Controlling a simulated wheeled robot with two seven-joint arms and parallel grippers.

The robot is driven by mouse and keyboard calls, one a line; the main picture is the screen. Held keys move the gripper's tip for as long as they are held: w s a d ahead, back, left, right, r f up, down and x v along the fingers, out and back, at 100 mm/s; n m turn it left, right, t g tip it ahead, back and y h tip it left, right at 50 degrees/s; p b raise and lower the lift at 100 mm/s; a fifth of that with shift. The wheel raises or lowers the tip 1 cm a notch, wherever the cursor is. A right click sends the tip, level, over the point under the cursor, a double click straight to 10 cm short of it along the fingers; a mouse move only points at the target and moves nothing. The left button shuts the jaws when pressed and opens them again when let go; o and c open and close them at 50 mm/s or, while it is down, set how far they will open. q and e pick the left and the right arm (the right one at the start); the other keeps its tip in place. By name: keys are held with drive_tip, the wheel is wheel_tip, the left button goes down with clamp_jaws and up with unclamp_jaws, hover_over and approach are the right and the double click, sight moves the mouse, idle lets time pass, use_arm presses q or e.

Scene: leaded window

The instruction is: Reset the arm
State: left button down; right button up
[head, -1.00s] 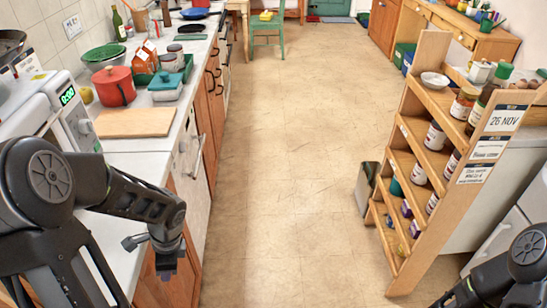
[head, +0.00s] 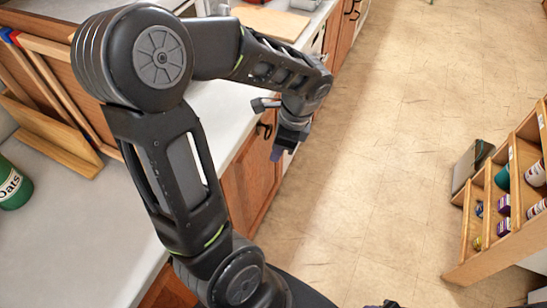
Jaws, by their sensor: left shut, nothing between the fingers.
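My left arm comes in from the left and bends over the counter. My left gripper (head: 279,147) hangs off the counter's front edge, in front of the wooden cabinet doors, pointing down. It is small in view, shut and holds nothing. My right gripper is not in view; only a small dark piece shows at the bottom edge.
The white counter (head: 109,238) runs along the left, with wooden boards (head: 58,97) and a green oats tin (head: 12,185) on it. A wooden shelf rack (head: 505,250) with jars stands at right.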

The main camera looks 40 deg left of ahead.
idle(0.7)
use_arm(q)
drive_tip(key=w+d+f+n+t+h, duration=0.35)
drive_tip(key=w+d+f, duration=0.2)
drive_tip(key=d, duration=0.35)
drive_tip(key=w+d+f+n+t+h, duration=0.2)
drive_tip(key=w+d+f+n, duration=0.3)
drive_tip(key=d, duration=0.3)
drive_tip(key=s+d+f+n+g, duration=0.1)
drive_tip(key=s+d+f+n, duration=0.1)
drive_tip(key=s+d+f, duration=0.3)
drive_tip(key=s+d+f+n+g+h, duration=0.1)
drive_tip(key=s+d+f, duration=0.4)
drive_tip(key=s+f, duration=0.6)
drive_tip(key=shift+s+d+f+n+g, duration=0.15)
drive_tip(key=shift+s+d+n+g, duration=0.25)
drive_tip(key=shift+s+n+g, duration=0.35)
